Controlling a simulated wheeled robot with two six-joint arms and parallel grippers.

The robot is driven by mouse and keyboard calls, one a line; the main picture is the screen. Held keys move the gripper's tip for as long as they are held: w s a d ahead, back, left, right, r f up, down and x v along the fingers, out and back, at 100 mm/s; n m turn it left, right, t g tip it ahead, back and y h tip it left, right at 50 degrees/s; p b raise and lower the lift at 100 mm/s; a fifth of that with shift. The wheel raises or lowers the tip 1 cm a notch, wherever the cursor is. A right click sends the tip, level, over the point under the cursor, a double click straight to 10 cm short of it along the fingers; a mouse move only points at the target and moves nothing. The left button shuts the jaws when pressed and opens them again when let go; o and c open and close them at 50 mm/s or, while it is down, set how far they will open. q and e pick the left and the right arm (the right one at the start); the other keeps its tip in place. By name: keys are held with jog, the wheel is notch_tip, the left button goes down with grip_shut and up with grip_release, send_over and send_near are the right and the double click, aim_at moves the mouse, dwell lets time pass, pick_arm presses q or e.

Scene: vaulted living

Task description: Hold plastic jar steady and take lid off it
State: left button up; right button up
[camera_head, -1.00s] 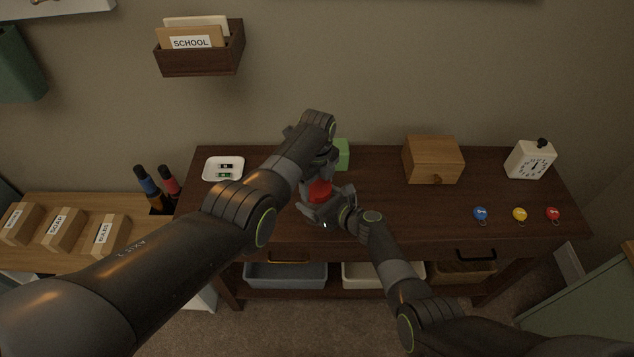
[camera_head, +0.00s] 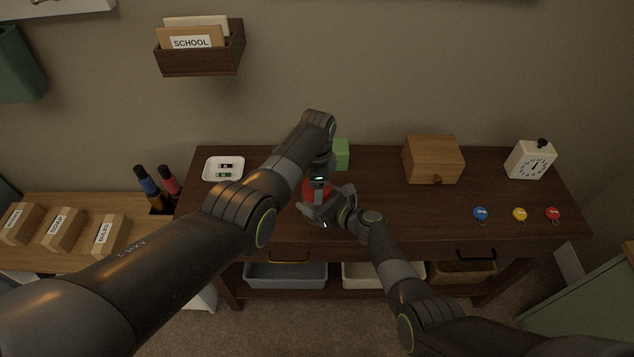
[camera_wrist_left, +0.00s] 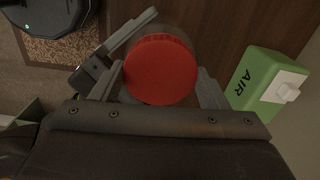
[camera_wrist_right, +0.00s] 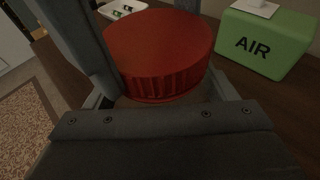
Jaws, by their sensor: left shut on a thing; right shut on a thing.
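The plastic jar (camera_wrist_left: 176,31) stands on the dark wooden table, mostly hidden by my grippers. Its red lid (camera_head: 309,188) sits on top and shows as a full disc in the left wrist view (camera_wrist_left: 160,69). In the right wrist view the lid (camera_wrist_right: 160,50) shows its ribbed side. My left gripper (camera_head: 318,184) reaches down from above and is shut on the lid, one finger on each side. My right gripper (camera_head: 322,207) comes from the front, lower down, and is shut on the jar body below the lid. I cannot tell whether the lid is loose.
A green box marked AIR (camera_wrist_right: 263,43) stands close behind the jar. A white dish (camera_head: 209,170) lies at the table's left. A wooden box (camera_head: 432,158), a white clock (camera_head: 530,160) and several coloured tags (camera_head: 519,214) are on the right. The table's middle right is clear.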

pick_arm(q)
jog(key=o, duration=1.1)
jog(key=shift+s, duration=0.1)
jog(key=shift+r, duration=2.25)
jog(key=shift+c, duration=0.4)
jog(key=m, duration=0.1)
jog(key=r+m, duration=0.1)
jog(key=m, duration=0.2)
jog(key=shift+r, duration=0.3)
jog(key=m, duration=0.2)
jog(key=r+m, duration=0.1)
jog(key=m, duration=0.2)
jog(key=shift+r+m, duration=0.3)
jog(key=shift+r, duration=0.1)
jog(key=shift+f, duration=3.95)
